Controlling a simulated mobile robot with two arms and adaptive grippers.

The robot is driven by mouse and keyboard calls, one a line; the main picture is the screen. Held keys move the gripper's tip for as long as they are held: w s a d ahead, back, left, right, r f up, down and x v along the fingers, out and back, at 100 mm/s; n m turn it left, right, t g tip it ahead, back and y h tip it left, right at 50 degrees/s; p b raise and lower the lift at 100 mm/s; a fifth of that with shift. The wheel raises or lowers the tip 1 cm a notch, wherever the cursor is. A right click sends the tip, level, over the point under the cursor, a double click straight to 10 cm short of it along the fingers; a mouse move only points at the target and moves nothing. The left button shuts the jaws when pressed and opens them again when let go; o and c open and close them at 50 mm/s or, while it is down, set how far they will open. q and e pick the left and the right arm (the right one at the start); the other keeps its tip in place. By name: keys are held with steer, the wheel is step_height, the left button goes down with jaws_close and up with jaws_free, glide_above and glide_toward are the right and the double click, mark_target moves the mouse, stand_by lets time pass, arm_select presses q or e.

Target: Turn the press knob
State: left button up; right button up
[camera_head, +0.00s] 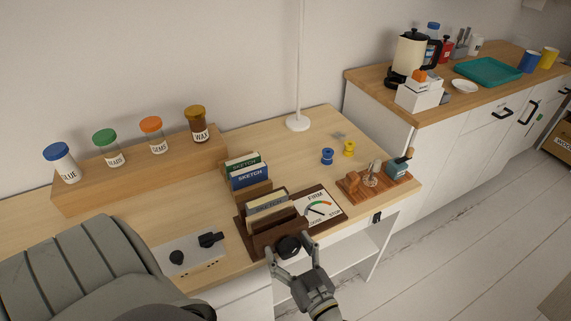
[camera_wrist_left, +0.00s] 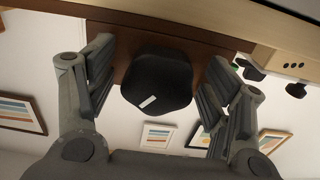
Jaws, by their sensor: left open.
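A dial (camera_head: 320,208) marked FIRM at the top lies beside the press, with a dark needle. My left gripper (camera_head: 291,249) is open, its fingers on either side of the knob; in the left wrist view the fingers (camera_wrist_left: 158,85) show small gaps to it. My right gripper is not in view.
A grey plate with black knobs (camera_head: 190,256) is left of the press. Labelled jars (camera_head: 157,136) stand on a wooden step behind. Blue and yellow spools (camera_head: 327,157) and a wooden tool board (camera_head: 376,187) are to the right. A counter (camera_head: 420,112) stands beyond.

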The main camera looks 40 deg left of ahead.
arm_select(q)
steer(key=shift+d+r, duration=0.1)
steer(key=shift+c, duration=0.3)
steer(key=c, duration=1)
steer(key=shift+s+n, duration=0.1)
steer(key=shift+n, duration=1.8)
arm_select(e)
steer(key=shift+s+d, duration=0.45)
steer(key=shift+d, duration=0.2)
arm_select(q)
steer(key=o, duration=1.1)
steer(key=shift+c, duration=0.2)
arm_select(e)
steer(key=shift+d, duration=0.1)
